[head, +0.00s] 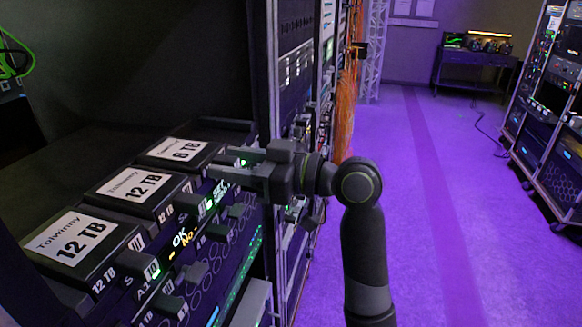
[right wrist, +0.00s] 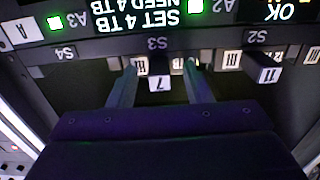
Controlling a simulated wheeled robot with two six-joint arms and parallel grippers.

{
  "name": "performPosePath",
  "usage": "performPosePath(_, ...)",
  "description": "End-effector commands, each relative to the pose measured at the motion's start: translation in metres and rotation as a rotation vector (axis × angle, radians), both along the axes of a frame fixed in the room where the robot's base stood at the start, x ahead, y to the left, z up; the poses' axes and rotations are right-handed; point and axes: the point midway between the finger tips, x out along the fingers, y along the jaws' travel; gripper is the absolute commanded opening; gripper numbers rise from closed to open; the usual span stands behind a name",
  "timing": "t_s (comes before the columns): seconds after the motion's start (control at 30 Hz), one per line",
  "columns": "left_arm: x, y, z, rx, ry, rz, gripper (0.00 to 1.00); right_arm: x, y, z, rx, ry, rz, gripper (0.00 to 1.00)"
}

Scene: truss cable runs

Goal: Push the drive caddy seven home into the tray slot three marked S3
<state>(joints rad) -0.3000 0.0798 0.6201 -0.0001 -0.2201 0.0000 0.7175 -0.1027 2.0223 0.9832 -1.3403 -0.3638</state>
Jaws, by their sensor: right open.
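In the right wrist view, which is upside down, a small pale tag marked 7 (right wrist: 159,84) sits under the slot label S3 (right wrist: 158,43). My right gripper (right wrist: 160,68) is open, with one finger on each side of the tag. In the head view my right gripper (head: 217,162) reaches left to the tray front, beside the caddy labelled 8 TB (head: 180,150). The fingers and tray front hide how deep caddy seven sits, and I cannot tell whether the fingers touch it. My left gripper is not in view.
Two caddies labelled 12 TB, one nearer (head: 75,240) and one in the middle (head: 135,187), stand in the tray row. A tag marked 11 (right wrist: 270,75) is near label S2 (right wrist: 260,37). Lit displays line the tray front. Purple floor (head: 450,200) is open to the right.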

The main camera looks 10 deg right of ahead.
Motion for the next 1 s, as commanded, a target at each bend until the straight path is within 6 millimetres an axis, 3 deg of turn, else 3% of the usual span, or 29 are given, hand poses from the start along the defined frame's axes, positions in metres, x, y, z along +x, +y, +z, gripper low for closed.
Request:
performPosePath(0.17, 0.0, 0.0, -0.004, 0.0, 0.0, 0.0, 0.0, -0.003, -0.011, -0.001, -0.001, -0.003, -0.004, 0.45)
performPosePath(1.0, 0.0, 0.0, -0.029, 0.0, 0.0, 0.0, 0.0, -0.046, -0.11, -0.002, -0.004, -0.003, -0.003, 0.45)
